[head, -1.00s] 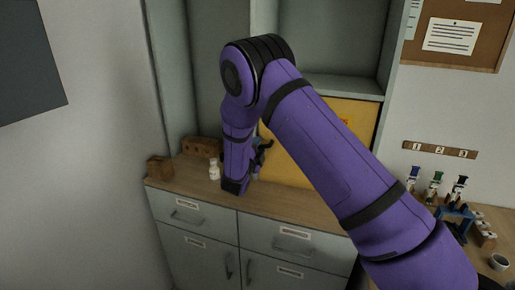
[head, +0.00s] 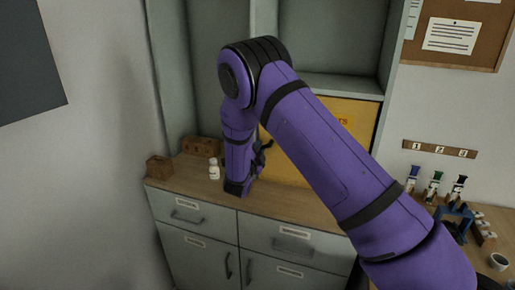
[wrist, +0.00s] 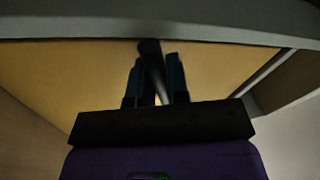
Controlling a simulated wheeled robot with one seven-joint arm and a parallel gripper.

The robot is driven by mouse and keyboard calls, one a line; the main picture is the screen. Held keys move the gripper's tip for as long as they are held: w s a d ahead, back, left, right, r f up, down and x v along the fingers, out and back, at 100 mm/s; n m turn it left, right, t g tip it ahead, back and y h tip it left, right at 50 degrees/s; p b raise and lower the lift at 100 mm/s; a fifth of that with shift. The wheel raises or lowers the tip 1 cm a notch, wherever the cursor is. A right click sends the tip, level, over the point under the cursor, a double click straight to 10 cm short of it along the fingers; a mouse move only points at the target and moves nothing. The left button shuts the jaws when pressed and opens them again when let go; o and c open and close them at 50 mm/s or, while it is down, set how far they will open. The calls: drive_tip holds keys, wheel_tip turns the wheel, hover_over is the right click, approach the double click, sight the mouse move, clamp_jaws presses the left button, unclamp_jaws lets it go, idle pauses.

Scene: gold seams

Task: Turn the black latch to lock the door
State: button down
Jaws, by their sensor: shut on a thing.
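The yellow door (head: 310,150) is closed or nearly so in the cabinet, partly hidden by my purple arm in the head view; it also fills much of the wrist view (wrist: 70,75). The black latch (wrist: 152,60) shows in the wrist view as a dark bar with a rounded top near the door's edge, leaning a little from vertical. My gripper (wrist: 156,72) has its two dark blue fingers on either side of the latch, shut on it. In the head view my gripper (head: 263,150) is small and dark against the door, and the latch cannot be made out clearly.
A white bottle (head: 213,170) stands on the wooden counter (head: 195,185), left of my forearm. Brown blocks (head: 200,147) sit behind it. At the right are small coloured-top bottles (head: 432,188), a blue stand (head: 458,222) and a white cup (head: 499,262). Drawers lie below the counter.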

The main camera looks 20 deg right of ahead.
drive_tip(key=n, duration=0.1)
drive_tip(key=f+n, duration=0.1)
drive_tip(key=n, duration=0.1)
drive_tip(key=n+y, duration=0.1)
drive_tip(key=shift+s+d+f+n+t, duration=0.15)
drive_tip(key=shift+s+d+n+t, duration=0.15)
drive_tip(key=shift+t, duration=0.1)
drive_tip(key=shift+s+d+f+n+y, duration=0.3)
drive_tip(key=shift+d+n+y, duration=0.2)
drive_tip(key=shift+n, duration=1.45)
drive_tip(key=shift+s+d+f+n+y, duration=0.2)
drive_tip(key=shift+s+d+n+y, duration=0.35)
drive_tip(key=shift+n, duration=1.45)
drive_tip(key=shift+s+d+f+n+y, duration=0.1)
drive_tip(key=shift+d+f+n+y, duration=0.4)
drive_tip(key=shift+n, duration=1.45)
drive_tip(key=shift+a+r, duration=0.15)
drive_tip(key=shift+r, duration=0.1)
drive_tip(key=c, duration=1.1)
unclamp_jaws()
drive_tip(key=shift+s, duration=0.1)
drive_tip(key=v, duration=1)
drive_tip(key=shift+s+f, duration=0.15)
drive_tip(key=shift+s, duration=0.2)
